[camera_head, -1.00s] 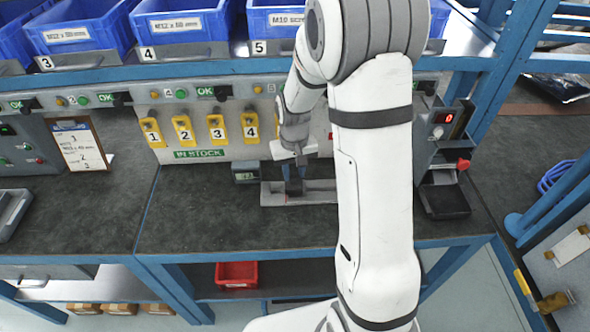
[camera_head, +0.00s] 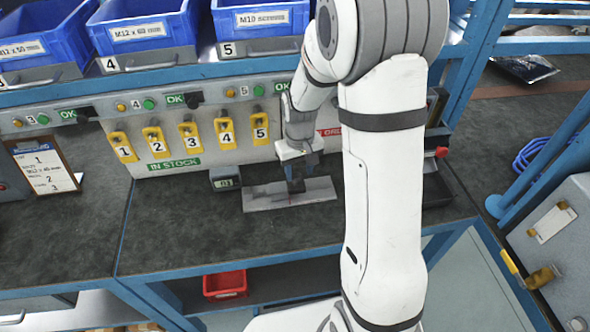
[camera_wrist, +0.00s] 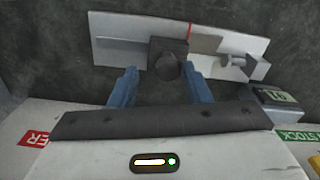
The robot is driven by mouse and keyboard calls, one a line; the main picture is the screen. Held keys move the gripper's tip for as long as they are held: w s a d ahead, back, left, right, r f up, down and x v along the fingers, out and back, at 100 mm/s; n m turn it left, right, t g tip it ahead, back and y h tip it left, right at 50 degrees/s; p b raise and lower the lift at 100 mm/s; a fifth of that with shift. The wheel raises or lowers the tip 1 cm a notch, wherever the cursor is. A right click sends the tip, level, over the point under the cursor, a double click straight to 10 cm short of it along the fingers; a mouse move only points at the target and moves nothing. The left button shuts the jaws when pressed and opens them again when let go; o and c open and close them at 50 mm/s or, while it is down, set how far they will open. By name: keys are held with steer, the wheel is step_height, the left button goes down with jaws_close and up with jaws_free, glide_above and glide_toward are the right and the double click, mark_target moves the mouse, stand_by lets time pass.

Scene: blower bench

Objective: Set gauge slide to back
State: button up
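The gauge (camera_head: 262,196) is a flat light-grey plate lying on the bench below the numbered panel. It also shows in the wrist view (camera_wrist: 118,25), with a red mark near its middle. The slide, a dark block with a round knob (camera_wrist: 167,66), sits on the plate in the wrist view. My gripper (camera_wrist: 160,72) is open, its two blue fingers spread either side of the knob with gaps visible. In the head view my gripper (camera_head: 296,184) points down over the gauge, hiding the slide. Contact with the plate cannot be told.
A small digital readout (camera_head: 225,178) stands left of the gauge, close to the panel. Yellow numbered tags (camera_head: 191,134) hang behind it. Blue bins (camera_head: 145,30) sit on the shelf above. The bench front is clear, and a red bin (camera_head: 225,285) is below.

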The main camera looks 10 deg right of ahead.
mark_target(298, 175)
steer(key=shift+o, duration=1)
steer(key=shift+s+a, duration=0.1)
steer(key=shift+a, duration=0.1)
step_height(298, 175, up, 7)
steer(key=shift+f, duration=0.1)
steer(key=shift+r, duration=0.5)
steer(key=shift+r, duration=0.1)
steer(key=s+r+t, duration=0.1)
steer(key=s+r, duration=0.1)
steer(key=s, duration=0.4)
steer(key=s+d+r+m, duration=0.1)
steer(key=s+r, duration=0.2)
steer(key=s, duration=0.3)
steer(key=s+r+m+t, duration=0.1)
steer(key=s+r, duration=0.2)
steer(key=s, duration=0.3)
steer(key=shift+s+d+r+t, duration=0.15)
steer(key=shift+s+t, duration=0.15)
steer(key=shift+s, duration=0.1)
